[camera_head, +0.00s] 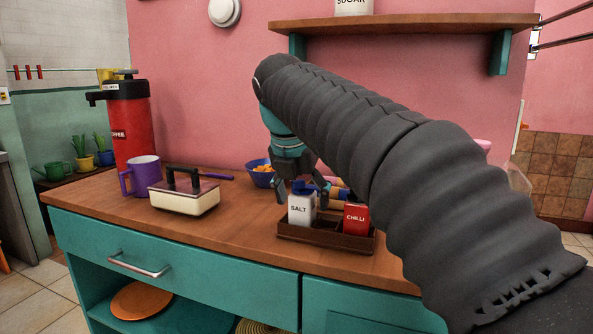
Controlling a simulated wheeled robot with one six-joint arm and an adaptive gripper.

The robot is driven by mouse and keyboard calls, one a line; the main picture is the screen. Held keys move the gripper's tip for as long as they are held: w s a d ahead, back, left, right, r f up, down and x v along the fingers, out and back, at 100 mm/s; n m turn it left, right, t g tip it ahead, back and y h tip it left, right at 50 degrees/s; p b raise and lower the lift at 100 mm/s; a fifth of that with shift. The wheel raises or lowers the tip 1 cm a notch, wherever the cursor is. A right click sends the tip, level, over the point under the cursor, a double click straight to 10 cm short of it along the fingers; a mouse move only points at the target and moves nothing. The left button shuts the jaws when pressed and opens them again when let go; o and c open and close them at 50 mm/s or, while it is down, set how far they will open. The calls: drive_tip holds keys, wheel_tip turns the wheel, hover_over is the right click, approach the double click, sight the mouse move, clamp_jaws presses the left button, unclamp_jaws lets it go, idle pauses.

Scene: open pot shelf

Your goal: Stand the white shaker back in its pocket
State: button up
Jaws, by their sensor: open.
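The white shaker (301,210), marked SALT and with a blue cap, stands upright at the left end of a dark wooden tray (323,239) with pockets. The tray's front wall hides its base, so I cannot tell how deep it sits. My gripper (303,191) is open and points down at the shaker's top, with one finger to the left of the cap and the other to its right. I cannot tell whether the fingers touch it. A red shaker (356,219), marked CHILLI, stands at the tray's right end.
A blue bowl (262,178) with orange contents sits behind the tray. A cream dish with a lid (184,199), a purple mug (143,176) and a red coffee flask (130,132) stand to the left. The counter (245,228) is clear between dish and tray. A shelf (405,23) hangs above.

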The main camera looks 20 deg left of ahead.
drive_tip(key=v, duration=1)
drive_tip(key=shift+r, duration=0.2)
drive_tip(key=shift+s, duration=0.1)
